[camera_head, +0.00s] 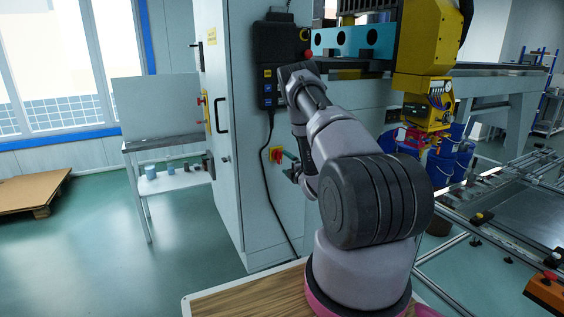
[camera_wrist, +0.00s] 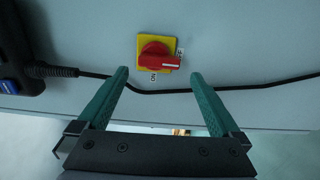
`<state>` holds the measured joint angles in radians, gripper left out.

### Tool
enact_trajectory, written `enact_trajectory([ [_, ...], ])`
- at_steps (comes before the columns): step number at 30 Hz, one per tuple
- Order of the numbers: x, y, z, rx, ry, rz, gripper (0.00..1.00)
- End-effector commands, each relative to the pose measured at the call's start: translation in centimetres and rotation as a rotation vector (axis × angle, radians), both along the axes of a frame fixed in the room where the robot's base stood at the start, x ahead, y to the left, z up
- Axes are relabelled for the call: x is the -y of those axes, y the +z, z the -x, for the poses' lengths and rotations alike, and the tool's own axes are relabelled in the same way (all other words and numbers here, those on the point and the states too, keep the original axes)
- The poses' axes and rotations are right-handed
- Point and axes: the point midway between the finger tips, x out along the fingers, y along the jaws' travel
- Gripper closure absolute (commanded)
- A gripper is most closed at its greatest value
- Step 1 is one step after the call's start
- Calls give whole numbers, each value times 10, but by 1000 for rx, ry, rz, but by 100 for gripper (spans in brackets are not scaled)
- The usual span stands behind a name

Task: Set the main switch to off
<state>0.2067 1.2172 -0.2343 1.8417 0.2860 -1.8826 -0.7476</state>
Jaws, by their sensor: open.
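The main switch (camera_wrist: 157,57) is a red rotary knob on a square yellow plate, mounted on a grey cabinet panel. In the head view the switch (camera_head: 276,155) is on the cabinet side, left of my arm. My gripper (camera_wrist: 158,75) is open and empty, its two green fingers apart. The knob appears beyond the fingertips and between them; no contact shows. In the head view my gripper (camera_head: 288,165) is small and partly hidden by my arm.
A black cable (camera_wrist: 180,90) runs across the panel close to the switch and fingers. A black control pendant (camera_head: 275,65) with a red button hangs above the switch. A wooden surface (camera_head: 245,300) lies below my arm. Open floor is to the left.

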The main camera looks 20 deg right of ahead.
Motion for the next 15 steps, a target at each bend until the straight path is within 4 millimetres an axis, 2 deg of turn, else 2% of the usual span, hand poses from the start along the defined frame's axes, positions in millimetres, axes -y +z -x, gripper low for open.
enact_trajectory([
  [3, 2, 0, 24, -1, -3, -2, 0],
  [6, 2, 0, 39, -1, -2, -1, 0],
  [10, 2, 0, 50, -1, -1, 0, 0],
  [15, 2, 0, 54, 0, 0, 1, 0],
])
